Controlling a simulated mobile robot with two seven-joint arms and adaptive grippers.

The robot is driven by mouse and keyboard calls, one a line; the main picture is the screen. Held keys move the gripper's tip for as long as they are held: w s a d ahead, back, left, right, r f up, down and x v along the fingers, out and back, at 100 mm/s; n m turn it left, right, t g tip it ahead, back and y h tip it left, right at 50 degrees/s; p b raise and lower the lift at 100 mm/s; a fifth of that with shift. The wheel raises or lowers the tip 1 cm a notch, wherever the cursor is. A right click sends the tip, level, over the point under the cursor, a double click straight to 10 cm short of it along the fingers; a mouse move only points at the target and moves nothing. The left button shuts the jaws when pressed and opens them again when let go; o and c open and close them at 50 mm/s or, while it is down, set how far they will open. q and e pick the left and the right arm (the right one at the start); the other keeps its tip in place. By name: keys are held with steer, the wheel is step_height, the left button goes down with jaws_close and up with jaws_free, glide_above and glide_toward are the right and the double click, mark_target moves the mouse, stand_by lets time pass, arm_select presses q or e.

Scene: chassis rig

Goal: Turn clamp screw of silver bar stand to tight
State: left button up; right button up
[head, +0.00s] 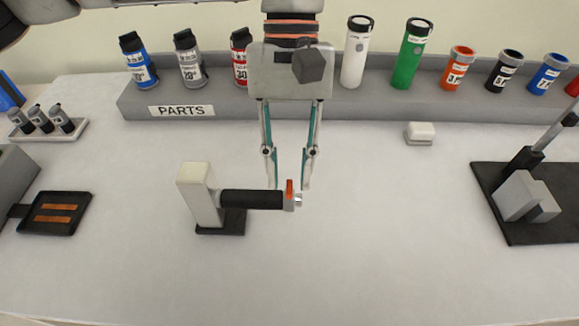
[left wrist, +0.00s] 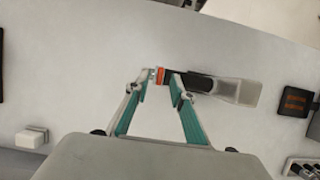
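A pale upright block (head: 198,193) on a small dark base holds a horizontal black cylinder (head: 252,199). Its right end has a silver tip (head: 298,200) and a small orange-red lever (head: 289,189). In the left wrist view the orange lever (left wrist: 160,74) appears between and just beyond the fingertips. My left gripper (head: 288,184) points down, open and empty, at that end; whether it touches cannot be told. At the far right, a silver rod (head: 553,128) rises tilted from a dark fitting by a grey block (head: 520,196) on a black plate. Its clamp screw is not clear.
A grey rack (head: 330,100) labelled PARTS holds several coloured bottles and cups along the back. A small white block (head: 420,132) sits before it. A black tray (head: 55,213) with orange strips and a holder (head: 48,130) with small bottles are at left. The front table is clear.

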arm_select(q)
steer(key=v, duration=1.1)
steer(key=shift+r, duration=0.3)
steer(key=shift+d, duration=0.1)
